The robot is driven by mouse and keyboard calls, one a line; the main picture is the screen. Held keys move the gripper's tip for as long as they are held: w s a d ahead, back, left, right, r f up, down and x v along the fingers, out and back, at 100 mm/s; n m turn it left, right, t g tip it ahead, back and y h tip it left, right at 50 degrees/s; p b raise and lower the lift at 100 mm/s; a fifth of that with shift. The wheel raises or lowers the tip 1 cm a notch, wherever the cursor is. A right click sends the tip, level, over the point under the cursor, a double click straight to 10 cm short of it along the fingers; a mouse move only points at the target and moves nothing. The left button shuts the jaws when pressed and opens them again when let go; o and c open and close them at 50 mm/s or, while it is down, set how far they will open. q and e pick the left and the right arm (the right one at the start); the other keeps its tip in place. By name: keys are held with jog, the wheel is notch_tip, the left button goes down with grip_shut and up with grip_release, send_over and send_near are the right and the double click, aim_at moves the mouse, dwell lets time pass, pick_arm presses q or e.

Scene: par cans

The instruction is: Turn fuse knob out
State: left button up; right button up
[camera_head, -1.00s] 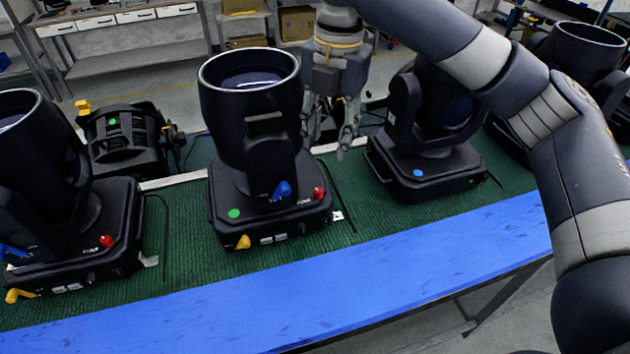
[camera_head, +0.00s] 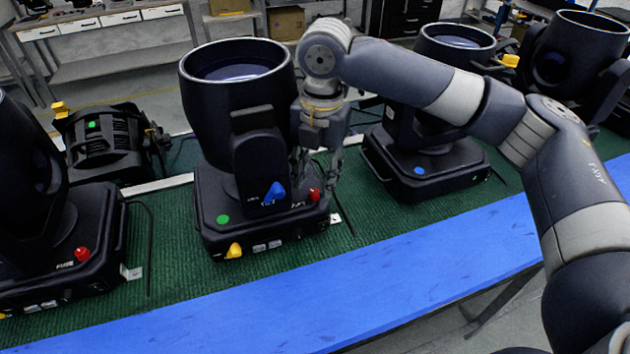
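A black moving-head light (camera_head: 262,165) stands on the green mat in the middle. Its base carries a red knob (camera_head: 314,194) at the right, a blue lever-like knob (camera_head: 273,193) in the middle and a yellow knob (camera_head: 234,250) at the front. My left gripper is not in view.
Another light (camera_head: 428,165) stands close on the right, and one more (camera_head: 60,245) on the left with its own red knob. A smaller black lamp (camera_head: 103,145) lies behind. The blue front strip (camera_head: 330,285) of the table is clear.

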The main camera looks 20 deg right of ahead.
aim_at(314, 192)
jog(key=shift+a+f, duration=0.1)
jog(key=shift+f, duration=1.4)
jog(key=shift+c, duration=0.6)
grip_shut()
jog(key=shift+r+p, duration=0.15)
jog(key=shift+p, duration=0.35)
jog(key=m+p, duration=0.3)
jog(key=p, duration=0.2)
jog(key=shift+r+m+p, duration=0.15)
jog(key=shift+m+p, duration=0.55)
jog(key=shift+p, duration=0.05)
jog(key=shift+w+f, duration=0.1)
jog(key=shift+f, duration=0.15)
